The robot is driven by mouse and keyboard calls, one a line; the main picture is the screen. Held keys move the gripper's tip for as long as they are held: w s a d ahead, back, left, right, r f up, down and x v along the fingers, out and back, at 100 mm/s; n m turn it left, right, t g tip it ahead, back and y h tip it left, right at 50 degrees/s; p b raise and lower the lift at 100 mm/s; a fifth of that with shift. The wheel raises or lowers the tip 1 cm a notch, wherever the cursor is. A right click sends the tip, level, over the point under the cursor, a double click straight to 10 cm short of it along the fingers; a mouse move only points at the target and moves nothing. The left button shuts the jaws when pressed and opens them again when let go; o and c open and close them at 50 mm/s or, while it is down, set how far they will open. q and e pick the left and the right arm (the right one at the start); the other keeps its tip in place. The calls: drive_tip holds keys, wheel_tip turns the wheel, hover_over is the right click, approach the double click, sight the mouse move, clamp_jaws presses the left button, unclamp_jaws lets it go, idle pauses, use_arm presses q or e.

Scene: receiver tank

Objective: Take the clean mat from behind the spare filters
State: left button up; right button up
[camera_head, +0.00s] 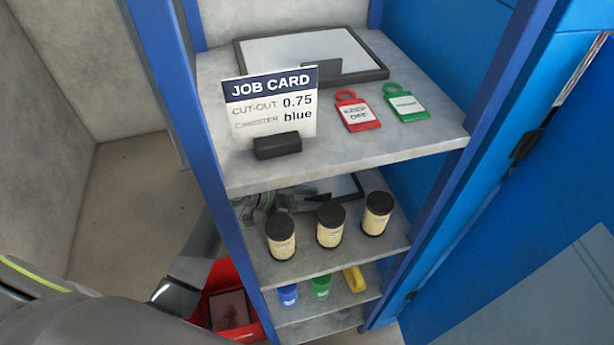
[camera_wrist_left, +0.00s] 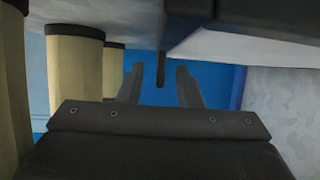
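The clean mat (camera_head: 345,187) lies on the middle shelf behind the spare filters; only a bit of its dark rim and pale face shows. The spare filters, cream cylinders with black caps, stand in a row: left (camera_head: 281,240), middle (camera_head: 331,228), right (camera_head: 377,217). My left gripper (camera_head: 312,200) reaches in from the left behind them, partly hidden. In the left wrist view its fingers (camera_wrist_left: 160,72) are apart, with a thin dark upright tab (camera_wrist_left: 160,68) seen between them. I see no contact. Filters (camera_wrist_left: 76,68) stand close at the left there. My right gripper is out of view.
The top shelf holds a framed mat (camera_head: 300,50), a job card (camera_head: 272,103), a red tag (camera_head: 356,112) and a green tag (camera_head: 405,103). Small coloured items stand on the lower shelf (camera_head: 325,312). A red bin (camera_head: 225,275) stands on the floor. Blue posts (camera_head: 205,150) flank the shelves.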

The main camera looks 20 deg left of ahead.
use_arm(q)
clamp_jaws()
drive_tip(key=shift+r, duration=0.1)
